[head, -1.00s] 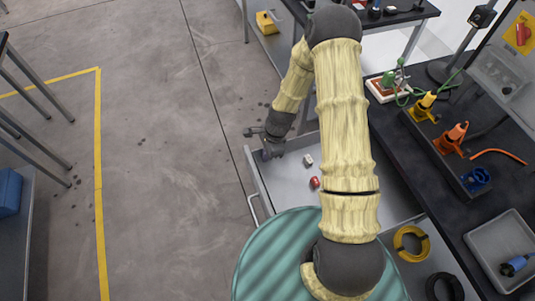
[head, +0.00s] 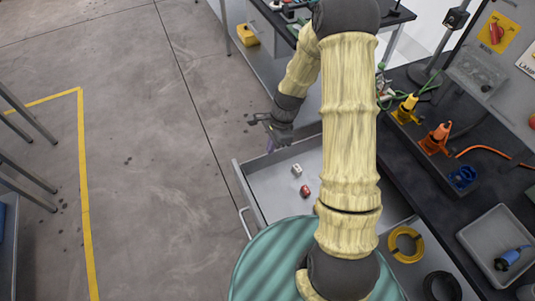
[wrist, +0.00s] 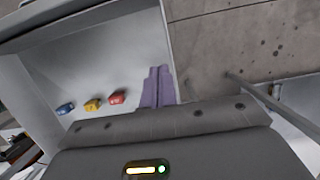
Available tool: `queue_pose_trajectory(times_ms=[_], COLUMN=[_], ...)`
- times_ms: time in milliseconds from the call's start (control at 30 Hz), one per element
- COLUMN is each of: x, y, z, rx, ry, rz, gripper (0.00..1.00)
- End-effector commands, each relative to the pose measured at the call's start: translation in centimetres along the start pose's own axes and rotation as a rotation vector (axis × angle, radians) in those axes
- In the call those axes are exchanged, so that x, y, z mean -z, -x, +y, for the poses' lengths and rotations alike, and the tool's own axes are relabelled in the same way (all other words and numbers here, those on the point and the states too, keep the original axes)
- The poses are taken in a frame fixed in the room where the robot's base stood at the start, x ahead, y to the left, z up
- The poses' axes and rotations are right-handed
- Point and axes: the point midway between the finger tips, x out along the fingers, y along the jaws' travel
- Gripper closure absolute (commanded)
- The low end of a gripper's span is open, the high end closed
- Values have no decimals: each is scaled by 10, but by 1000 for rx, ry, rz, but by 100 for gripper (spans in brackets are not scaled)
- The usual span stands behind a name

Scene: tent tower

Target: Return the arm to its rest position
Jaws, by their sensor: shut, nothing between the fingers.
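My gripper (head: 270,144) hangs at the end of my bent arm, near the far left corner of an open grey drawer (head: 262,186). In the wrist view its two purple fingers (wrist: 158,87) are pressed together with nothing between them. The fingers appear over the drawer's edge, apart from the small parts in it. My arm, in a pale yellow cover, is stretched forward and folds down at the far end.
The drawer holds a red part (head: 305,191) and a whitish part (head: 296,170); the wrist view shows red (wrist: 117,97), yellow (wrist: 93,104) and blue (wrist: 66,108) parts. A dark workbench (head: 420,165) stands to the right. The floor (head: 150,190) at left is open.

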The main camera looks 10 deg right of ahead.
Motion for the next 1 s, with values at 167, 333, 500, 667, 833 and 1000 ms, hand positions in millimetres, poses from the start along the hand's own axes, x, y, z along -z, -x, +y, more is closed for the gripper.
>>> queue_pose_trajectory(times_ms=[167,333,500,667,833,1000], x=[-1,-2,-2,-2,-4,-12], y=[10,10,10,10,25,68], z=[0,0,0,0,4,22], rx=[-1,-2,-1,-1,8,24], ry=[2,4,4,5,75,313], rz=[0,0,0,0,23,97], gripper=[100,100,100,100,100,100])
